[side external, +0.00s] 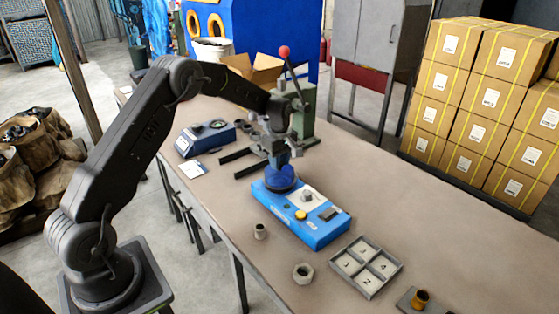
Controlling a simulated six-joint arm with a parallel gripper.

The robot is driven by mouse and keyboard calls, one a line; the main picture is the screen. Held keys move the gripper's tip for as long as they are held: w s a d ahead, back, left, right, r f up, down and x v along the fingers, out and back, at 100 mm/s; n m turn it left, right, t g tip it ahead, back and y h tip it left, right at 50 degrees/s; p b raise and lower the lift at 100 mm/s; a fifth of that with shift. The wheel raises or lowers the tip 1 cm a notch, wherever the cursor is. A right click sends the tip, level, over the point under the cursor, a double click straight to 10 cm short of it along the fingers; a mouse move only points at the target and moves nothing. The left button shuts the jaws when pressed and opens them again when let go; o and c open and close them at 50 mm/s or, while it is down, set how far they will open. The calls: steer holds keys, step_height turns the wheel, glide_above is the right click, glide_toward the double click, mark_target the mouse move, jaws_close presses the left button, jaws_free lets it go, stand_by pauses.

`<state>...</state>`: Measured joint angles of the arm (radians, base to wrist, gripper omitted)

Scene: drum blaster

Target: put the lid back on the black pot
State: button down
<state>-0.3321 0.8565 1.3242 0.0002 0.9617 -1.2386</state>
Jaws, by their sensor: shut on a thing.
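My gripper (279,150) points down over the left end of a blue box-like fixture (325,236) on the bench. It is shut on the top of a blue domed piece, which looks like the lid (280,177). A dark round rim, perhaps the black pot (281,188), shows directly under the blue piece on the fixture. I cannot tell whether the lid touches the pot or is slightly above it. The fingertips are small and partly blend with the dark parts behind them.
A press with a red-knobbed lever (285,52) stands behind my gripper. A blue scale (205,138) is at the left.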

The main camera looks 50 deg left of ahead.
steer(key=shift+c, duration=1.5)
jaws_free()
steer(key=shift+r, duration=3.5)
steer(key=shift+c, duration=0.2)
jaws_close()
steer(key=shift+f, duration=0.65)
